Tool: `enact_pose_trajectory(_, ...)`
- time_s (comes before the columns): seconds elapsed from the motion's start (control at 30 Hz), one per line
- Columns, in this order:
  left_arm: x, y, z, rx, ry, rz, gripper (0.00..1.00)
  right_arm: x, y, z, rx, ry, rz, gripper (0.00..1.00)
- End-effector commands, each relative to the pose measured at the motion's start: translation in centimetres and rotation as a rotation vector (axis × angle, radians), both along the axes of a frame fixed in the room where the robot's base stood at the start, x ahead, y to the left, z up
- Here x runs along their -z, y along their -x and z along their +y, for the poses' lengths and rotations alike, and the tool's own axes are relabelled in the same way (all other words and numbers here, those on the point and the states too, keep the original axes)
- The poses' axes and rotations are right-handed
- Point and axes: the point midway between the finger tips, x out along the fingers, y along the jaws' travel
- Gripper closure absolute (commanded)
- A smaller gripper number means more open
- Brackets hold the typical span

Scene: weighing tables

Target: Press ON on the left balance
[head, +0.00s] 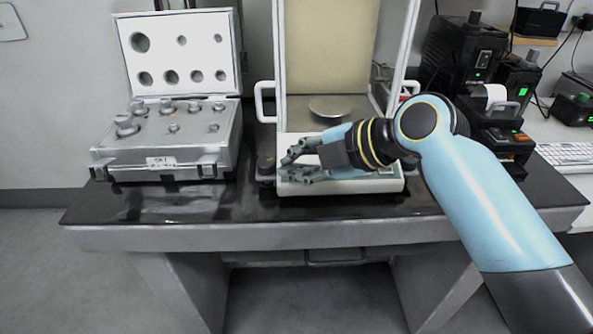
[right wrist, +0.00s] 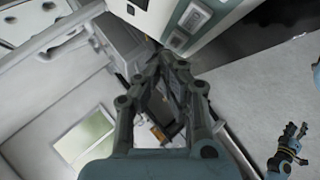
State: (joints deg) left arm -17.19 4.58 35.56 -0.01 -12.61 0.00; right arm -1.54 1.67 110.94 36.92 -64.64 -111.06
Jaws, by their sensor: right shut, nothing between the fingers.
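The white balance (head: 390,184) stands at the middle of the dark table, with a tall draft shield and a round metal pan (head: 338,106). My right gripper (head: 286,166) is in front of its low front panel, coming in from the right, and hides much of the panel. Its fingers are shut and empty.
A silver weight case (head: 165,145) stands open left of the balance, holding several metal weights. A black device with a printer (head: 498,100) and a keyboard (head: 568,155) are at the right. The table's front edge (head: 300,238) is clear.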

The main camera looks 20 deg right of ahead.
Motion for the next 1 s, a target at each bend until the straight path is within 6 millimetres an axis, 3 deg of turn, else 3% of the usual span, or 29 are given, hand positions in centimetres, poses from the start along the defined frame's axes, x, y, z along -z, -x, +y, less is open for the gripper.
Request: enact_pose_trajectory(1.0, 0.98, 0.20, -0.03, 0.000, 0.000, 0.003, 0.60, 1.18, -0.40, -0.14, 0.000, 0.000, 0.000, 1.00)
